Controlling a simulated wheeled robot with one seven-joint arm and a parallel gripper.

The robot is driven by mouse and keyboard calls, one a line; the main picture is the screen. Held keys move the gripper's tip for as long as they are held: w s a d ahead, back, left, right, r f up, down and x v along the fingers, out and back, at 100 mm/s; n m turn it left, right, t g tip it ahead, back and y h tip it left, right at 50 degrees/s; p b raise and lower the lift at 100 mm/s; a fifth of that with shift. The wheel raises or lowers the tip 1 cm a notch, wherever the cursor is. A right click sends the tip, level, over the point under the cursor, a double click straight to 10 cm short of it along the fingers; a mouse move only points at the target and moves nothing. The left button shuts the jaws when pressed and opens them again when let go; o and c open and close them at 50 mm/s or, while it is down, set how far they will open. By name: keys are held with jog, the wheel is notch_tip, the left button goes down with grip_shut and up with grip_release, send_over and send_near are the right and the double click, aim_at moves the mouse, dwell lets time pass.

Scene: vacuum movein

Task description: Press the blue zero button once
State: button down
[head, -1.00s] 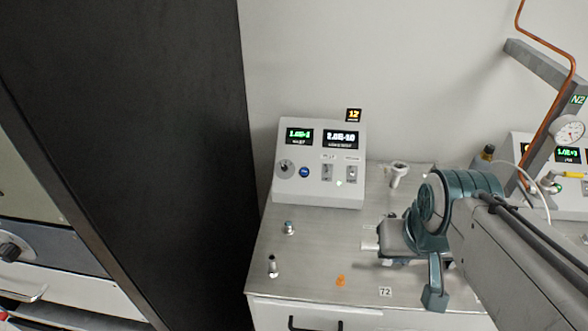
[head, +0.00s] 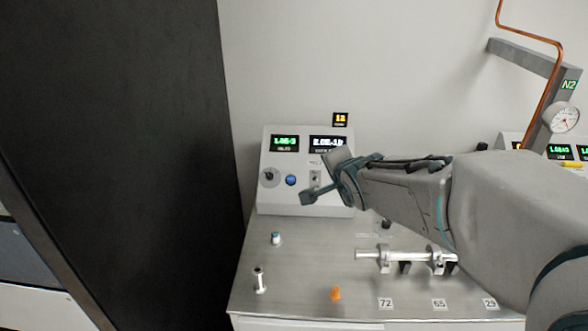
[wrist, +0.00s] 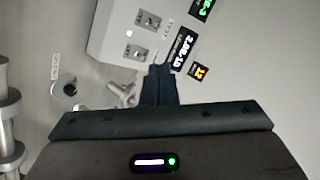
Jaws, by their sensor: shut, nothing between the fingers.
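The blue zero button (head: 291,180) shows in the head view, on the front of a white control box (head: 270,201) at the back of the steel bench. It sits just right of a round grey knob (head: 268,178). In the wrist view, my gripper (wrist: 160,70) is shut and empty, its dark fingers pointing at the box near a display. The blue button is not visible in the wrist view.
The box has green and white displays (head: 285,143) and toggle switches (wrist: 148,20). Small fittings (head: 276,239), an orange piece (head: 336,293) and a metal tube on supports (head: 400,255) are on the bench. A tall black panel (head: 130,150) stands at left.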

aim_at(291, 179)
jog(key=w+a+f+m+t+y+b, duration=0.2)
jog(key=w+a+m+y, duration=0.3)
jog(key=a, duration=0.5)
jog(key=shift+w+f+b, duration=0.45)
jog(key=shift+w+b, duration=0.4)
jog(key=w+f+b, duration=0.1)
jog(key=f, duration=0.1)
jog(key=w+f+b, duration=0.1)
jog(key=b, duration=0.1)
jog(key=w+f+b, duration=0.2)
jog(key=shift+d+f, duration=0.15)
jog(key=shift+f, duration=0.15)
jog(key=shift+w+f, duration=0.65)
jog(key=shift+f, duration=0.05)
jog(key=shift+f, duration=0.1)
dwell(0.4)
jog(key=shift+w+f, duration=0.25)
